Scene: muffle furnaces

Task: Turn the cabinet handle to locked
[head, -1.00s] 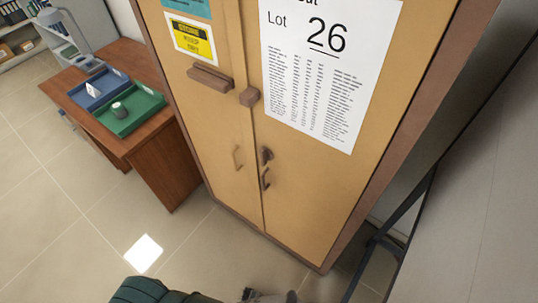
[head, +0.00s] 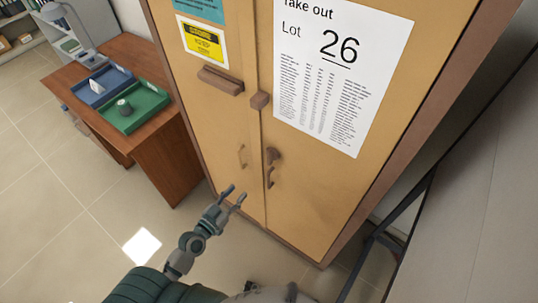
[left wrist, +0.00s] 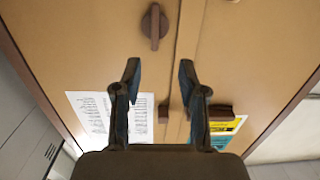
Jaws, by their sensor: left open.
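The tan cabinet (head: 225,120) stands upright with both doors closed. Its dark brown turning handle (head: 272,155) is on the right door beside the seam, above a pull. A dark turning handle also shows at the top of the left wrist view (left wrist: 154,27), its long part lying along the picture's vertical. My left gripper (head: 235,192) is open and empty, in front of the lower doors and lower left of the handle in the head view. In the left wrist view its open fingertips (left wrist: 159,68) are below the handle, apart from it. My right gripper is not in view.
Brown blocks (head: 220,80) and (head: 260,100) stick out from the doors. A large paper sheet (head: 340,75) and a yellow label (head: 201,42) are on them. A wooden desk (head: 160,150) with blue and green trays stands at left. The floor between is clear.

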